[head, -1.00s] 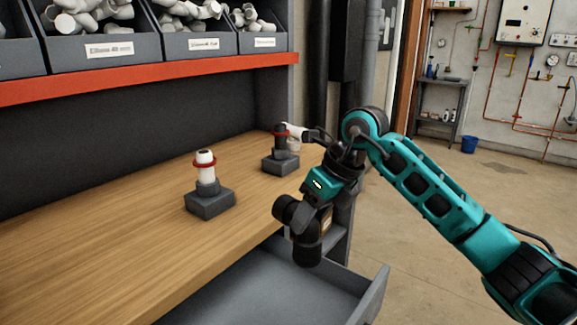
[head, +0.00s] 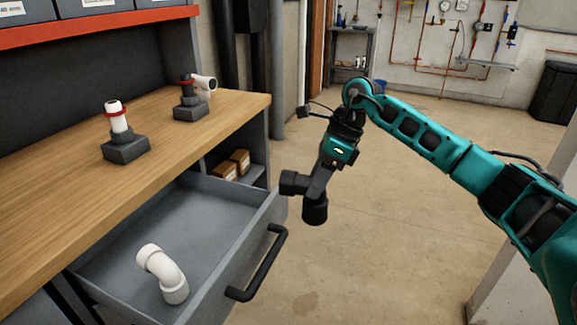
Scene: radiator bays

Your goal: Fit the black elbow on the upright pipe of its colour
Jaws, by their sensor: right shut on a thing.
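My right gripper (head: 324,181) is shut on the black elbow (head: 314,211), which hangs over the floor just right of the open drawer, one socket facing left and one facing down. The black upright pipe (head: 187,91) stands in a grey block (head: 190,111) near the bench's far end, with a red ring around it. The white upright pipe (head: 118,117) stands in another grey block (head: 125,149) nearer to me, also with a red ring. A white elbow (head: 205,82) shows right beside the black pipe; I cannot tell whether they touch. My left gripper is out of view.
The grey drawer (head: 205,222) is pulled out under the wooden bench (head: 60,180), its black handle (head: 262,262) facing me. Another white elbow (head: 162,273) lies in it. Small brown boxes (head: 232,165) sit on a shelf below the bench.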

